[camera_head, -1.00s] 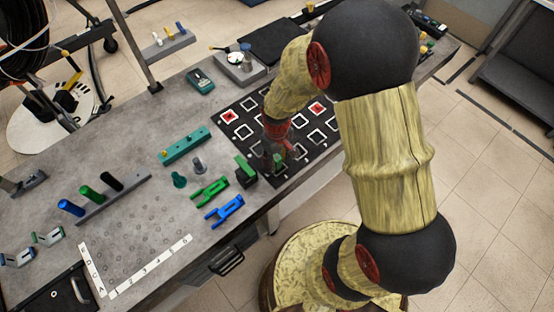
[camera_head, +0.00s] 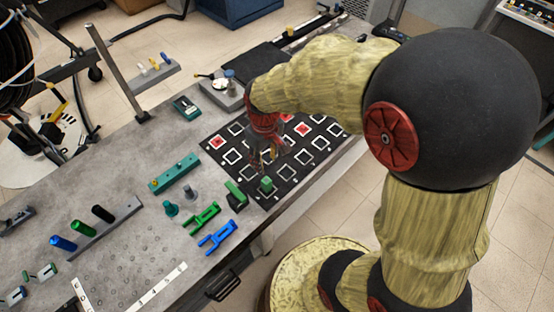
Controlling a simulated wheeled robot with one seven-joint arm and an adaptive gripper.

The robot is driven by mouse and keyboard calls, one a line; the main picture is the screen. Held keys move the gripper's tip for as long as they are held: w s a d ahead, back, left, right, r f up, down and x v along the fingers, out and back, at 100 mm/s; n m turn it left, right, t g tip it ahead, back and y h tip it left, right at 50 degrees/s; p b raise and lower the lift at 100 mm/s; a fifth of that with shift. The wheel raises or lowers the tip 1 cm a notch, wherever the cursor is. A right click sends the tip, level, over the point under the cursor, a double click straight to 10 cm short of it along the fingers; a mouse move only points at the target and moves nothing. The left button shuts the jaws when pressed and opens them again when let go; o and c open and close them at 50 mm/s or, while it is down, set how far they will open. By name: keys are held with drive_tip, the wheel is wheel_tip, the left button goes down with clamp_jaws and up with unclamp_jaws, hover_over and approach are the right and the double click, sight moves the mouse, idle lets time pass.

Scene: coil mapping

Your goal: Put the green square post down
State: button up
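A small green square post (camera_head: 266,184) stands upright on the near edge of the black mat with white squares (camera_head: 246,174). My gripper (camera_head: 264,162) is above and behind the post, apart from it. Its fingers look spread, with nothing seen between them, though they are small and dark against the mat. A second green piece (camera_head: 234,190) sits with a black block just left of the mat.
Green (camera_head: 202,220) and blue (camera_head: 218,236) fork-shaped pieces lie near the table's front edge. A rack with blue, green and black cylinders (camera_head: 96,232) is further left.

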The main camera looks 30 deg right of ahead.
drive_tip(key=s+r+m+t, duration=0.1)
drive_tip(key=s+r+t, duration=0.1)
drive_tip(key=s+r, duration=0.4)
drive_tip(key=s+r+m+t, duration=0.2)
drive_tip(key=s+r, duration=0.5)
drive_tip(key=r, duration=0.6)
drive_tip(key=shift+s+r+t, duration=0.3)
drive_tip(key=shift+r+t, duration=0.05)
drive_tip(key=shift+t, duration=0.15)
drive_tip(key=shift+f, duration=0.1)
